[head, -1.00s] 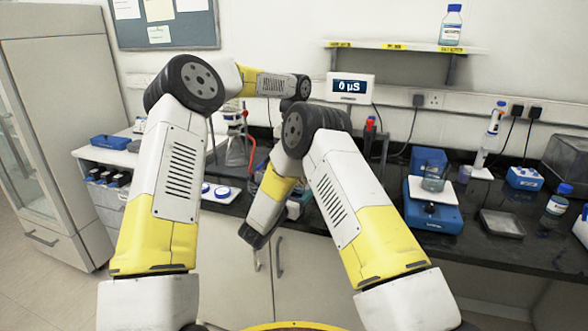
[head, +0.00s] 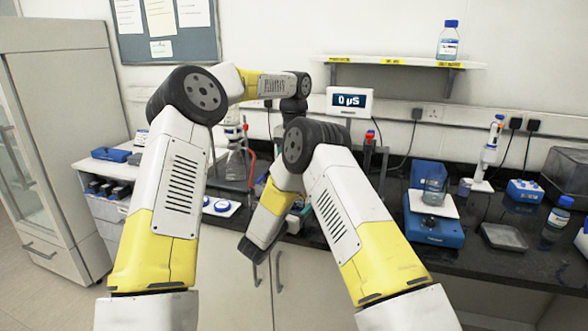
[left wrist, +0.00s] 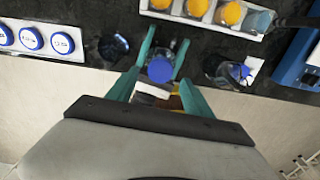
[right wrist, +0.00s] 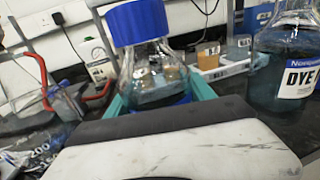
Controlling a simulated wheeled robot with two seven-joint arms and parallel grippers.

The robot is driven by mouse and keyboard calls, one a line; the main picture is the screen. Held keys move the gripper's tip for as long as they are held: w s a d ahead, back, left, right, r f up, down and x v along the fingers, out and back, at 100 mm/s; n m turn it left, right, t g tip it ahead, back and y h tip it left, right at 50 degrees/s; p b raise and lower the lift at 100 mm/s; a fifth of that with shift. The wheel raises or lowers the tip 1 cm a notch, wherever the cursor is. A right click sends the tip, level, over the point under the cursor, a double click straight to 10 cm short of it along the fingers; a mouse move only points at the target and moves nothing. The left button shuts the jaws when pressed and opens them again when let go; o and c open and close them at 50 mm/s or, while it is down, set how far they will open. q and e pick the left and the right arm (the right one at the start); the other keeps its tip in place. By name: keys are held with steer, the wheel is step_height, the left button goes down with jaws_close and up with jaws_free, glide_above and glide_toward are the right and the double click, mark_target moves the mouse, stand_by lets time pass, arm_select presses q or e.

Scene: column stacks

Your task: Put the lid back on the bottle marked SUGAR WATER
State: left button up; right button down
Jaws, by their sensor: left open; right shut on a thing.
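A clear bottle (right wrist: 150,72) with a blue lid (right wrist: 140,22) on top stands upright between the teal fingers of my right gripper (right wrist: 158,94), which is shut on its body. Its marking cannot be read; only a blue band shows low down. In the left wrist view the blue lid (left wrist: 160,69) is seen from above. My left gripper (left wrist: 162,80) is open above it, one finger on each side, not closed on it. In the head view both grippers and this bottle are hidden behind my arms.
A bottle marked DYE (right wrist: 297,65) stands close to the right in the right wrist view. A white tray with blue lids (left wrist: 32,40) lies left in the left wrist view, a rack with orange tops (left wrist: 230,14) beyond. A balance (head: 432,222) stands farther right.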

arm_select(q)
steer(key=n, duration=0.8)
steer(key=shift+s, duration=0.1)
steer(key=n, duration=0.4)
steer(key=shift+n, duration=0.3)
steer(key=n, duration=1.1)
steer(key=shift+r, duration=0.1)
steer(key=n, duration=0.4)
steer(key=shift+d, duration=0.1)
steer(key=n, duration=0.4)
steer(key=shift+r+n, duration=0.15)
steer(key=shift+n, duration=0.25)
steer(key=n, duration=0.6)
steer(key=shift+r+n, duration=0.2)
steer(key=shift+n, duration=0.1)
steer(key=n, duration=0.4)
steer(key=shift+r, duration=0.15)
steer(key=n, duration=0.4)
steer(key=shift+r+n, duration=0.2)
steer(key=shift+n, duration=0.1)
steer(key=n, duration=0.4)
steer(key=shift+r+n, duration=0.2)
steer(key=shift+n, duration=0.1)
steer(key=n, duration=0.4)
steer(key=shift+r, duration=0.2)
steer(key=n, duration=0.7)
steer(key=shift+r, duration=0.35)
